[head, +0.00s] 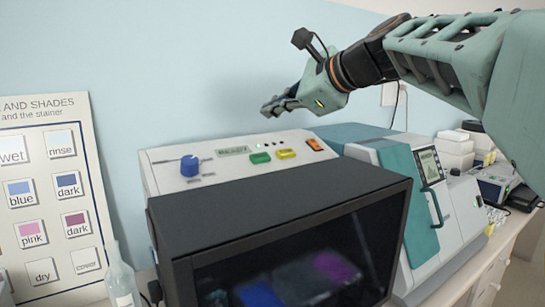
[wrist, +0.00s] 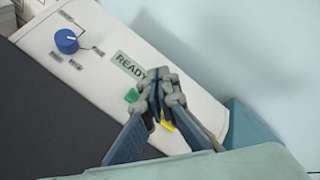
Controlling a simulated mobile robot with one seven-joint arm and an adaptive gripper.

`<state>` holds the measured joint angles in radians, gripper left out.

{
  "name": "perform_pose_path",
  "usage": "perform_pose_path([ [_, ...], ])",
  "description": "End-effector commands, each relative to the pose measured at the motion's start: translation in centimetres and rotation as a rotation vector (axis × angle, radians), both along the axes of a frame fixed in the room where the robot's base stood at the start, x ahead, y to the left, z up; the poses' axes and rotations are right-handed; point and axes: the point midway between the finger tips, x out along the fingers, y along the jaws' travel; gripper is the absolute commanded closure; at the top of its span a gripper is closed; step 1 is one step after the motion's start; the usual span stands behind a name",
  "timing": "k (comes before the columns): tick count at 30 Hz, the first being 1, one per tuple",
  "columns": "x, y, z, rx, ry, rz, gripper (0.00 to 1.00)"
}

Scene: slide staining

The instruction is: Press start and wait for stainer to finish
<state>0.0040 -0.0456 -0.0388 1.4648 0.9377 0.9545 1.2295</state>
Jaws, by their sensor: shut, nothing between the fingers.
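The stainer (head: 225,160) stands in the middle of the head view, with a light control panel behind a dark box front. Its small display (head: 233,150) reads READY and also shows in the wrist view (wrist: 130,66). A green button (head: 260,158), a yellow button (head: 286,153) and an orange button (head: 315,144) sit right of a blue knob (head: 189,166). Which button is start is not legible. My gripper (head: 270,109) is shut and empty, above and apart from the panel. In the wrist view, its fingertips (wrist: 158,75) overlap the panel between the green (wrist: 131,95) and yellow (wrist: 168,125) buttons.
Blue and purple shapes show dimly behind the stainer's dark window (head: 300,265). A shade chart (head: 50,190) leans at the left, with a clear bottle (head: 121,275) before it. A teal and white machine (head: 430,200) stands close on the right.

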Motion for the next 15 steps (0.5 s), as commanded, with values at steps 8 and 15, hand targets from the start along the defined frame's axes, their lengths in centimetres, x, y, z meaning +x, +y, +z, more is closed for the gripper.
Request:
perform_pose_path([
  [8, 0.1, 0.0, -0.2, 0.000, 0.000, -0.001, 1.00],
  [15, 0.6, 0.3, -1.9, 0.000, 0.000, -0.001, 1.00],
])
